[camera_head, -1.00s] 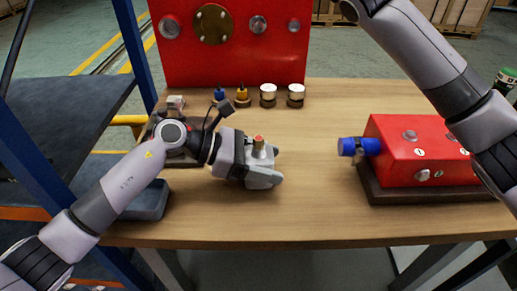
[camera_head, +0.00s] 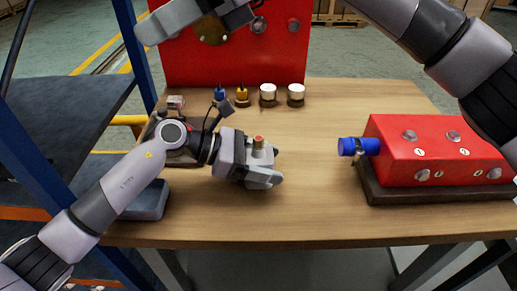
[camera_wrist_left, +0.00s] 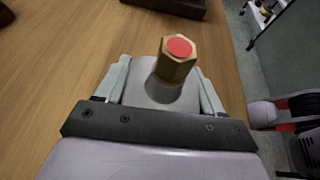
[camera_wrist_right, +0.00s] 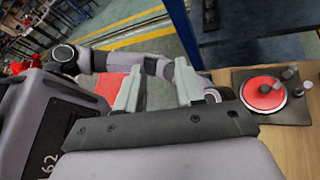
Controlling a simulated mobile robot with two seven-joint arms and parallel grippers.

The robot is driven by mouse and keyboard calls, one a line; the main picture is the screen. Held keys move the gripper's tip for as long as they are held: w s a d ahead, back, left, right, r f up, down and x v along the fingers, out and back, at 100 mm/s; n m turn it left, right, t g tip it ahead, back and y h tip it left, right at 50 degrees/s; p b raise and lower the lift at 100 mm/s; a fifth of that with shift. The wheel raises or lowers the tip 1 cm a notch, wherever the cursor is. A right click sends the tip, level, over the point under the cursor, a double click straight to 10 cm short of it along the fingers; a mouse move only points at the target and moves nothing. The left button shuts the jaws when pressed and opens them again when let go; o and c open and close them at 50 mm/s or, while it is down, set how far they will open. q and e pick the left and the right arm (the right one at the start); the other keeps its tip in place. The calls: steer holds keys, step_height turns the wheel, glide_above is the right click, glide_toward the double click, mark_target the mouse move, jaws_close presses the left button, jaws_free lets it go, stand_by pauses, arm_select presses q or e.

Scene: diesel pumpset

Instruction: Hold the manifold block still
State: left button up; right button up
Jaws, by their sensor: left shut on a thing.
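The manifold block (camera_head: 440,155) is a red box on a dark base at the right of the table. It has numbered silver plugs and a blue cylinder (camera_head: 358,147) on its left side. My left gripper (camera_head: 265,165) is low over the middle of the table, left of and apart from the block. It is shut on a grey round part with a brass hex fitting (camera_wrist_left: 176,58) with a red top. My right gripper (camera_head: 158,24) is raised before the red panel, far from the block. In the right wrist view its fingers (camera_wrist_right: 160,88) are apart with nothing between them.
A red panel (camera_head: 235,60) stands at the table's back. Blue and yellow fittings (camera_head: 242,97) and white-topped cylinders (camera_head: 296,95) stand in front of it. A blue frame (camera_head: 133,50) rises at the left. The wooden table (camera_head: 310,215) is clear between my left gripper and the block.

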steer(key=w+d+f+t+h, duration=0.2)
steer(key=d+f+h, duration=0.2)
steer(key=f+h, duration=0.4)
steer(key=t+h, duration=0.3)
steer(key=h, duration=0.1)
glide_above(258, 138)
step_height(258, 138, down, 4)
steer(key=shift+w+d+f+h, duration=0.1)
steer(key=shift+f+h, duration=0.2)
steer(key=shift+f, duration=4.05)
jaws_close()
jaws_free()
